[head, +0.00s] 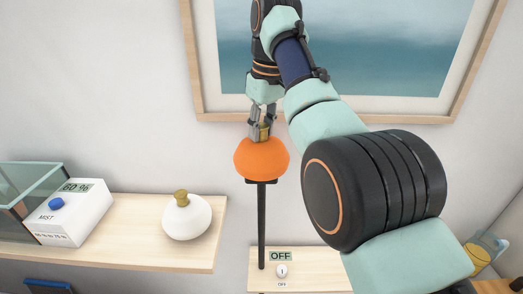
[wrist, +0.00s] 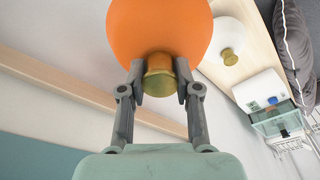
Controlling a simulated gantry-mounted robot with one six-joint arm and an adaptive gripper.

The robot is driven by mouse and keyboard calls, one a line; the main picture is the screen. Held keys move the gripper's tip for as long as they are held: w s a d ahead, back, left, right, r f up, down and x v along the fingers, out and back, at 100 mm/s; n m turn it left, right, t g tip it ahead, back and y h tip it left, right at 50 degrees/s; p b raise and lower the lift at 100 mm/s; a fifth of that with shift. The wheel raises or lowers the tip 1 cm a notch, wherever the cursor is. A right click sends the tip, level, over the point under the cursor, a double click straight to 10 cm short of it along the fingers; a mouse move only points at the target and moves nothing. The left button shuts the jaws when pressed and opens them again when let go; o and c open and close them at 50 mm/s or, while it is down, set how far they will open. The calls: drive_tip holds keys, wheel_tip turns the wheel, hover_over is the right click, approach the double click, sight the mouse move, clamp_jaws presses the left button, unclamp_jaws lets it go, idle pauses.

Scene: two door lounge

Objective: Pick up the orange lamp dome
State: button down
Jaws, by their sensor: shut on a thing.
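The orange lamp dome (head: 262,160) is a rounded orange shade with a gold knob on top, and it sits at the top of a thin black pole. In the wrist view the dome (wrist: 158,28) fills the top middle, with its gold knob (wrist: 158,80) toward me. My gripper (head: 261,130) points down over the dome with its fingers around the gold knob. In the wrist view my gripper (wrist: 159,85) is shut on that knob, one finger on each side. The underside of the dome is partly hidden in the wrist view.
A white dome with a gold knob (head: 187,216) sits on the left wooden shelf (head: 130,255), beside a white box with a display (head: 75,214) and a glass tank (head: 28,190). A panel marked OFF (head: 281,257) is below. A framed picture (head: 350,108) hangs behind my arm.

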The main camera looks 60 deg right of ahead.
drive_tip(key=shift+r, duration=0.1)
wheel_tip(320, 180, up, 20)
drive_tip(key=p, duration=2)
